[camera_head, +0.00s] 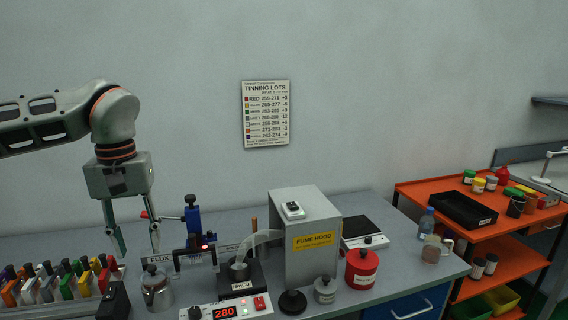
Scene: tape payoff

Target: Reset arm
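My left arm comes in from the left, and my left gripper (138,250) points straight down above the left part of the bench (235,191). Its two fingers are apart, with nothing seen between them. The fingertips are near the FLUX stand (165,265) and above a metal pot (157,290); I cannot tell whether they touch anything. My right arm and gripper are not in view.
Coloured spools or holders (60,282) stand in a row at left. A lit "280" station (226,311), a grey fume hood (314,245) and a red canister (361,268) stand on the bench. An orange cart (425,195) is at right.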

